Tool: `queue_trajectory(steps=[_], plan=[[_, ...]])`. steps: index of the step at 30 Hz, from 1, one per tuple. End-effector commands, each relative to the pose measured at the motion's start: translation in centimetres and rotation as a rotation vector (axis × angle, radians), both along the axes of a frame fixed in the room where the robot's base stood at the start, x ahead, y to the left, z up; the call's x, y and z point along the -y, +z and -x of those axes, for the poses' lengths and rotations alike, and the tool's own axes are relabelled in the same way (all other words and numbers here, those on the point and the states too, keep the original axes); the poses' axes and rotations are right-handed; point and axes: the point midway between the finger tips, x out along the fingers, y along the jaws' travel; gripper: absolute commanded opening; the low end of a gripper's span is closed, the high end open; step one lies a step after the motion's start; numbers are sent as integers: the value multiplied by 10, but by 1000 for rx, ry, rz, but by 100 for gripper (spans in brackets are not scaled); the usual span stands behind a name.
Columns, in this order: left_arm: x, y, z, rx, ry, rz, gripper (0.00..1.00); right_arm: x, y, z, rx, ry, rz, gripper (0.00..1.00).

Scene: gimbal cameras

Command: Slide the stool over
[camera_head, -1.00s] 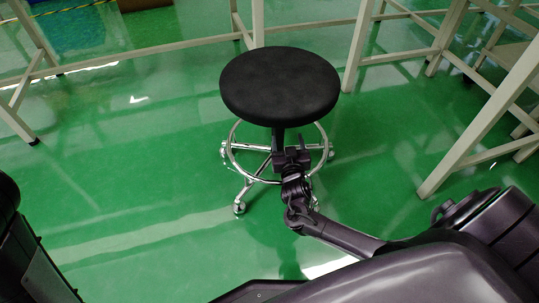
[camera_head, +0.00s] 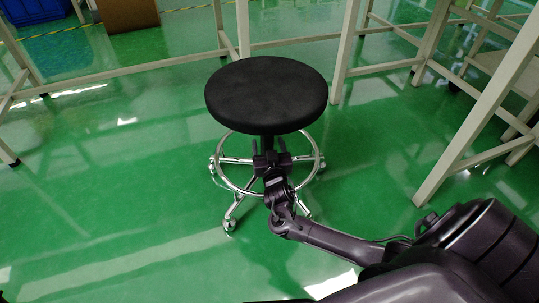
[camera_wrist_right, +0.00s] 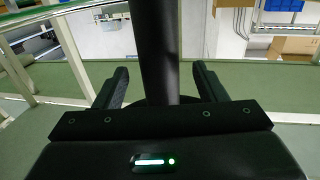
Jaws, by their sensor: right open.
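The stool has a round black seat (camera_head: 267,93), a dark central column, a chrome foot ring and a wheeled chrome base. It stands upright on the green floor. My right gripper (camera_head: 271,150) is under the front of the seat, above the foot ring. In the right wrist view the black column (camera_wrist_right: 155,50) stands between the two spread fingers of my right gripper (camera_wrist_right: 160,88). Gaps show on both sides of the column, so the fingers are around it but not closed on it. My left gripper is not in view.
Pale table frames (camera_head: 340,60) stand behind the stool, with slanting legs (camera_head: 480,125) to the right. A brown box (camera_head: 130,13) and a blue crate (camera_head: 38,20) are at the back left. The floor (camera_head: 110,190) left of the stool is clear.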

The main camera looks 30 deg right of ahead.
Motion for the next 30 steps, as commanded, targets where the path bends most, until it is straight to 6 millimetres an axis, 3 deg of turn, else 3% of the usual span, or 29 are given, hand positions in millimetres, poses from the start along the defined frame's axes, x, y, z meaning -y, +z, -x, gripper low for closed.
queue_trajectory(steps=[1,9,21,30], plan=[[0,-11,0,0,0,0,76,4,-5,-9,3,1,3,65],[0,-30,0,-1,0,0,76,18,-3,-38,1,0,2,65],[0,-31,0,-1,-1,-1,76,20,-1,-43,-1,0,0,65],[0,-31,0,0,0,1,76,20,-1,-43,0,0,1,25]])
